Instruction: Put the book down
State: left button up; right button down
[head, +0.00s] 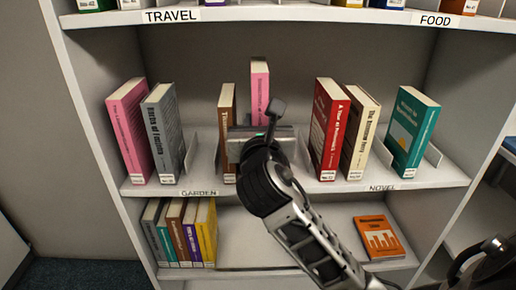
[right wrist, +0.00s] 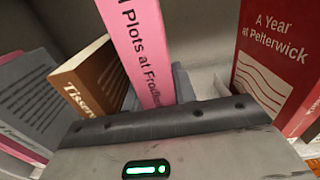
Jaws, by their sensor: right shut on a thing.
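My right gripper (head: 262,138) reaches into the middle shelf (head: 300,187), between the GARDEN and NOVEL labels. It is shut on a pink book (head: 260,85), which stands upright behind it; the gripper body hides the book's lower part. In the right wrist view the pink book (right wrist: 143,45) rises from behind the gripper, with "Plots at" readable on its spine. I cannot tell whether its bottom touches the shelf. My left gripper is not in view.
A brown book (head: 227,130) stands close left of the gripper. A red book (head: 326,130) and a cream book (head: 361,130) stand to the right, then a teal book (head: 413,130). An orange book (head: 379,238) lies on the lower shelf beside several upright books.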

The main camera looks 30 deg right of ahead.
notch_tip(320, 180, down, 4)
jog(key=shift+r+b, duration=0.2)
jog(key=shift+b, duration=0.7)
jog(key=shift+f, duration=0.15)
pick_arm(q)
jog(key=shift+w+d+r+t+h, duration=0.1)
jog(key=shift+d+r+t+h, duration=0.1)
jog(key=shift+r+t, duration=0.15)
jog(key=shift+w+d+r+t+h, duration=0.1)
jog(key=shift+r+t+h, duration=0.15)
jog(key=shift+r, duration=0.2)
pick_arm(e)
jog(key=c, duration=1.1)
grip_release()
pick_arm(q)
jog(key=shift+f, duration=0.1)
